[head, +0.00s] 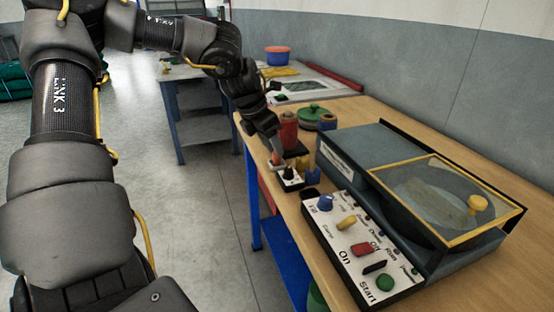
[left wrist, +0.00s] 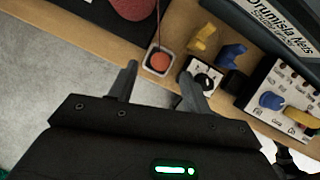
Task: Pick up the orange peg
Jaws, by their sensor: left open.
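The orange peg (left wrist: 160,62) shows as a round orange top in a small pale square holder (left wrist: 152,72) on the wooden bench in the left wrist view. My left gripper (left wrist: 159,72) is open, with its two fingers apart and pointing toward the peg. The peg lies between the lines of the fingertips, and nothing is held. In the head view my left gripper (head: 277,155) reaches down at the bench's left edge and largely hides the peg. My right gripper is not in view.
A small box with a black knob (head: 290,178) stands close beside the peg holder. Blue (left wrist: 230,54) and yellow (left wrist: 203,38) pieces are just behind it. A control panel (head: 360,245) and a grey machine with a clear lid (head: 430,195) fill the bench's right side.

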